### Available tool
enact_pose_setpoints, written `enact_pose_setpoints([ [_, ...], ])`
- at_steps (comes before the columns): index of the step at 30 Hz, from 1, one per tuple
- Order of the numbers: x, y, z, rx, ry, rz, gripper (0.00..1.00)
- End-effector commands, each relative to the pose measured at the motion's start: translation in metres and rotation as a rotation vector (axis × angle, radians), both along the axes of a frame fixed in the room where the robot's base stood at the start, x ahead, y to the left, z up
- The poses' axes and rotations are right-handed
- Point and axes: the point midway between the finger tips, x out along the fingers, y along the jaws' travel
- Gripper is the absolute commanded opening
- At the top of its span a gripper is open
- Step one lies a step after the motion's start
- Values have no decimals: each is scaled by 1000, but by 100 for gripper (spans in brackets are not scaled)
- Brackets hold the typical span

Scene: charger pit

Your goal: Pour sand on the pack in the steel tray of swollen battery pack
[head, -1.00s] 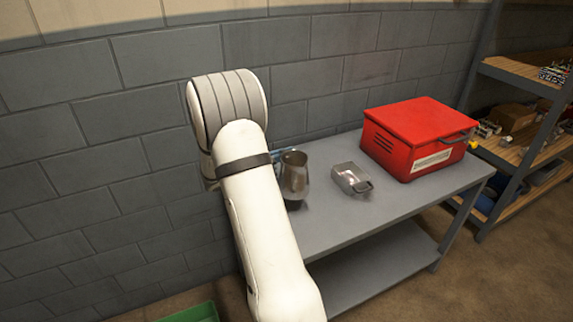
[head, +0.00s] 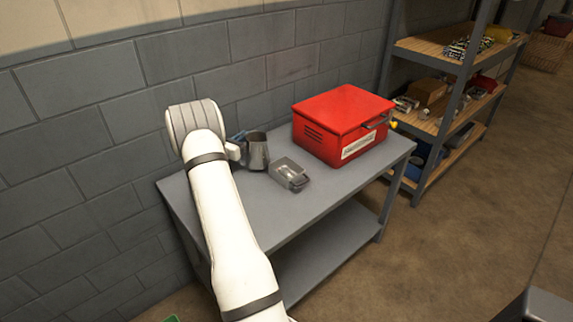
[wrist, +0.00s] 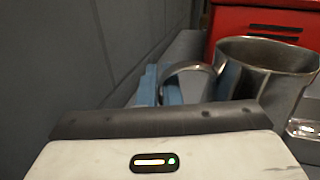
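A steel jug (head: 258,152) stands upright on the grey table, with a dark mouth; its contents cannot be seen. In the wrist view the jug (wrist: 268,80) is just ahead on the right, its curved handle toward my gripper. A small steel tray (head: 291,180) with a pale pack in it sits right of the jug; only a bit of tray shows at the wrist view's right edge. My gripper (head: 236,150) is at the jug's left, close to the handle.
A red box (head: 343,125) stands on the grey table (head: 240,207) behind the tray. A block wall (head: 110,110) closes the left and back. Loaded shelves (head: 450,110) stand right. The table's front is clear.

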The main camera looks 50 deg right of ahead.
Motion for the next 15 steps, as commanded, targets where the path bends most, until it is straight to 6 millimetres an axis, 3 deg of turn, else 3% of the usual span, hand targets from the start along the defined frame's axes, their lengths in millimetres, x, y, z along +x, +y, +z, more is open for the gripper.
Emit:
enact_pose_setpoints([
  [15,2,-8,-2,0,-5,10,0],
])
